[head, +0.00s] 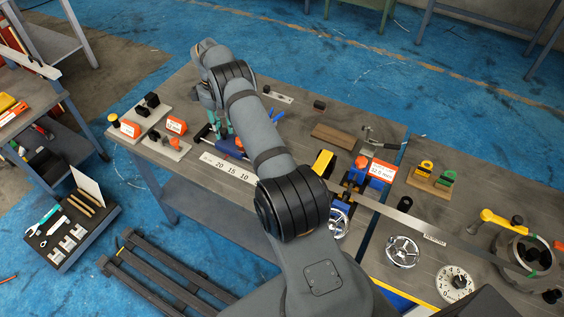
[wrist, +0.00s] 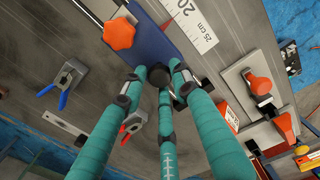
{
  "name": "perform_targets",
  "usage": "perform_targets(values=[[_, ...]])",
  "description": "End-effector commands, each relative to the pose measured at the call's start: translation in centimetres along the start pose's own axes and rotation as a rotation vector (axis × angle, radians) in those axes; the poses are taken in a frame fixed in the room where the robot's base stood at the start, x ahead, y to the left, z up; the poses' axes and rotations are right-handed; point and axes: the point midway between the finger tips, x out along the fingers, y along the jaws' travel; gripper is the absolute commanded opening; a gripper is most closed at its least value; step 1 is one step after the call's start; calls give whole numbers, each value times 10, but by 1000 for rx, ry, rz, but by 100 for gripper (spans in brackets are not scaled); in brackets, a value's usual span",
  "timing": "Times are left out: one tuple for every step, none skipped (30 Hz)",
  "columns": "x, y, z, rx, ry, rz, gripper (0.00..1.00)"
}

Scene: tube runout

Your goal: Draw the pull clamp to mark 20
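The pull clamp has a blue body (wrist: 165,42) with an orange knob (wrist: 120,36) on top; in the head view the blue body (head: 229,147) shows behind the scale. The white scale strip (wrist: 190,18) reads 20 and 25 cm in the wrist view, and 20, 15, 10 in the head view (head: 229,168). My gripper (wrist: 160,76) has teal fingers that close in around a small black knob (wrist: 159,74) beside the blue body, with no clear gap seen. In the head view the gripper (head: 222,131) is partly hidden by my arm.
Blue-handled pliers (wrist: 63,83) lie left in the wrist view. Plates with orange parts (wrist: 258,85) stand at the right. In the head view, a wooden block (head: 333,137), a yellow part (head: 322,163) and handwheels (head: 403,251) stand further right.

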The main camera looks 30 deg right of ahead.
Motion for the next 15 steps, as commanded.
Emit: perform_targets(values=[[0,0,0,0,0,0,32],[0,0,0,0,0,0,34],[0,0,0,0,0,-1,36],[0,0,0,0,-1,-1,38],[0,0,0,0,-1,-1,40],[0,0,1,1,-1,-1,42],[0,0,1,1,-2,-1,44],[0,0,1,1,-2,-1,46],[0,0,1,1,-2,-2,47],[0,0,1,1,-2,-2,47],[0,0,1,1,-2,-2,47],[0,0,1,1,-2,-2,47],[0,0,1,1,-3,-2,47],[0,0,1,1,-3,-2,47],[0,0,1,1,-3,-2,47]])
